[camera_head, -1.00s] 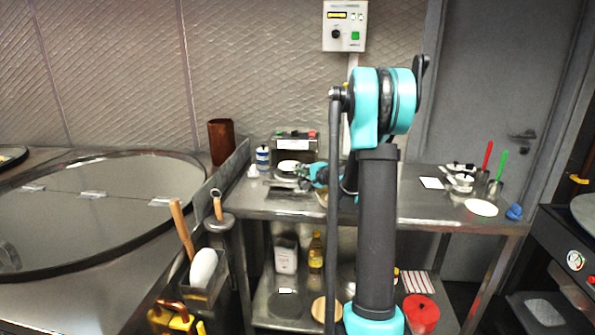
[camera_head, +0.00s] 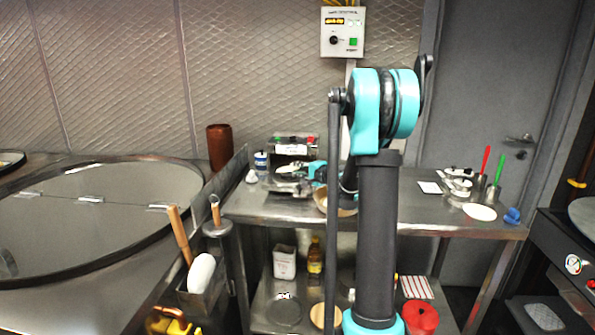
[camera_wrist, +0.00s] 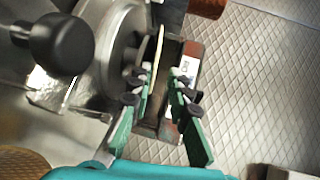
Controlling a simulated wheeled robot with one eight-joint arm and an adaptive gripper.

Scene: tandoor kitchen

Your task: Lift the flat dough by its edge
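The flat dough (camera_wrist: 159,45) shows nearly edge-on in the wrist view as a thin, pale tan strip. It lies along the round metal pan (camera_wrist: 122,50) of what looks like a scale. My gripper (camera_wrist: 160,73) has its green fingers apart, one on each side of the dough's line. The left finger is very near the dough; I cannot tell whether it touches. In the head view my gripper (camera_head: 308,172) is small, at the back left of the steel table (camera_head: 405,212), and hides most of the dough there.
A box with red and green buttons (camera_head: 296,146) stands behind the gripper. A blue-and-white container (camera_head: 261,160) is to its left. A tan bowl (camera_head: 345,209) is partly behind my arm. At the right are a white disc (camera_head: 480,212) and cups with red and green handles.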

